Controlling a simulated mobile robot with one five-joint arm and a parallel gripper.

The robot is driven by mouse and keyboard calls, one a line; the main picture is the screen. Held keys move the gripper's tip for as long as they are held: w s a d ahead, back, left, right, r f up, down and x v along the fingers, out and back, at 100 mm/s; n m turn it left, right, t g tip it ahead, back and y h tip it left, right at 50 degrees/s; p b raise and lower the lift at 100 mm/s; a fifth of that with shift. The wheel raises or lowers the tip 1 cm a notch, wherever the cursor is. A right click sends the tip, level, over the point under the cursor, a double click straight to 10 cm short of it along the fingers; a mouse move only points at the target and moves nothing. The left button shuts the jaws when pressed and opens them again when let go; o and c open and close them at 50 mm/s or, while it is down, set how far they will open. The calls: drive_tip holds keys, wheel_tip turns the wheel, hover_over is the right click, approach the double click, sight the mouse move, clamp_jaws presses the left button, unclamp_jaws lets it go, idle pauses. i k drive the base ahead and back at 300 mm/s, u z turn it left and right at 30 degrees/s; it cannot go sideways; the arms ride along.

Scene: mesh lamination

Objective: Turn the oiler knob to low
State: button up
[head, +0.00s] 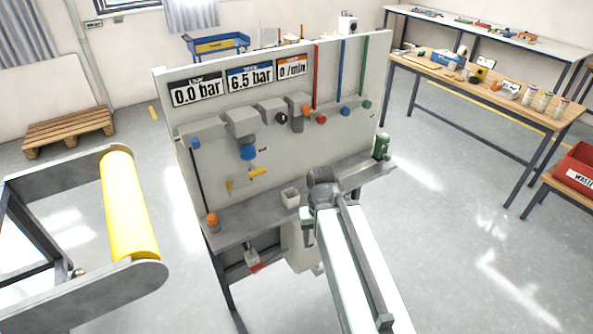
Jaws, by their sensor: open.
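A grey upright panel (215,155) stands on a bench in the middle of the head view. A small orange knob (307,110) is on the grey units at its upper right, below an orange-topped display (292,67) reading 0 /min. It looks like the oiler knob, but no label or low mark is legible. My gripper (321,174) is at the end of my arm, in front of the panel, below the orange knob and apart from it. It is open; its fingertips are small and hard to make out.
Red (321,118), blue (345,111) and green (367,104) knobs sit right of the orange one. A white cup (290,198) and green bottle (381,147) stand on the ledge.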

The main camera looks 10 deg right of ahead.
sight(306, 110)
drive_tip(key=u, duration=2.35)
drive_tip(key=k, duration=1.25)
drive_tip(key=z, duration=0.5)
drive_tip(key=i, duration=1)
drive_tip(key=u, duration=0.1)
